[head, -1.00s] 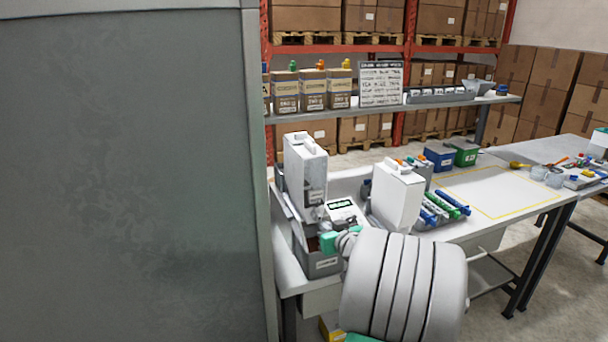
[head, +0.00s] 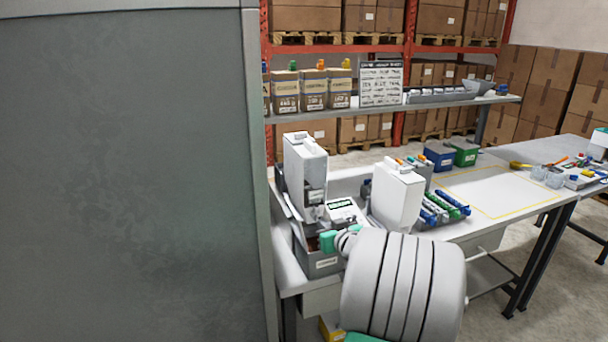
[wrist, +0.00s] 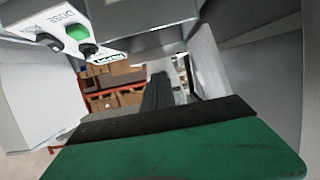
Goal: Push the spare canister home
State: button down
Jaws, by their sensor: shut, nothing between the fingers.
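Two tall white canister-like units stand at the near end of the bench in the head view: a left one (head: 304,165) and a right one (head: 397,195). I cannot tell which is the spare canister. My gripper (head: 328,241) is shut and empty, low in front of the left unit and just above a grey labelled bin (head: 322,264). Whether it touches anything is unclear. In the wrist view its green finger (wrist: 175,148) fills the bottom. A white panel with a green button (wrist: 77,32) marked DOSE is close at the upper left.
A small display box (head: 343,211) sits between the units. Blue and green tubes (head: 440,208) lie right of the right unit, with a blue bin (head: 438,157) and green bin (head: 466,153) behind. A yellow-outlined bench area (head: 490,190) is clear. A grey panel (head: 130,170) blocks the left.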

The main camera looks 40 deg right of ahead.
jog(key=shift+w+d+b, duration=0.15)
jog(key=shift+w, duration=0.4)
jog(key=shift+w+d+b, duration=0.15)
jog(key=shift+w, duration=0.35)
jog(key=shift+w+b, duration=0.1)
jog(key=shift+b, duration=0.35)
